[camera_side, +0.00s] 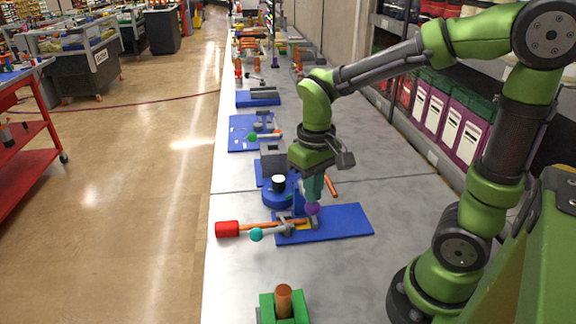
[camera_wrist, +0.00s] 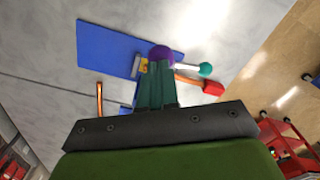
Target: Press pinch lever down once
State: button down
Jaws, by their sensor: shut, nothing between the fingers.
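A blue base plate (camera_side: 345,222) lies on the grey bench and carries a small grey and yellow mechanism. A grey lever with a teal ball (camera_side: 256,235) points left from it; the ball also shows in the wrist view (camera_wrist: 205,69). A purple ball (camera_side: 312,208) sits at the mechanism's right side, and it shows in the wrist view (camera_wrist: 161,54) too. I cannot tell which of the two belongs to the pinch lever. My gripper (camera_side: 313,196) is shut and empty, pointing down with its teal fingertips just above or touching the purple ball. The fingers (camera_wrist: 156,75) partly hide the mechanism.
An orange rod with a red end (camera_side: 228,229) lies beside the teal-ball lever. A blue round part with a white and black top (camera_side: 279,187) stands just behind. A green block holding an orange peg (camera_side: 284,303) is in front. Bare bench lies right of the plate.

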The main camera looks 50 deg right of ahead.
jog(key=shift+f, duration=2.2)
jog(key=shift+r, duration=5.05)
jog(key=shift+w+f, duration=0.1)
jog(key=shift+w, duration=0.1)
jog(key=shift+a+f+t, duration=0.15)
jog(key=shift+f+t, duration=0.15)
jog(key=shift+t, duration=0.1)
jog(key=shift+s+a+r+t+y, duration=0.1)
jog(key=shift+s+a+t+y, duration=0.2)
jog(key=shift+t, duration=0.2)
jog(key=shift+s+a+r+m+t+y, duration=0.15)
jog(key=shift+s+a+r+t+y, duration=0.1)
jog(key=shift+s+r+t, duration=0.5)
jog(key=shift+s+a+r+m+t+y, duration=0.25)
jog(key=shift+s+t, duration=0.35)
jog(key=shift+t, duration=0.45)
jog(key=shift+s+a+r+m+t+y, duration=0.1)
jog(key=shift+s+r+t+y, duration=0.1)
jog(key=shift+s+r+t, duration=0.55)
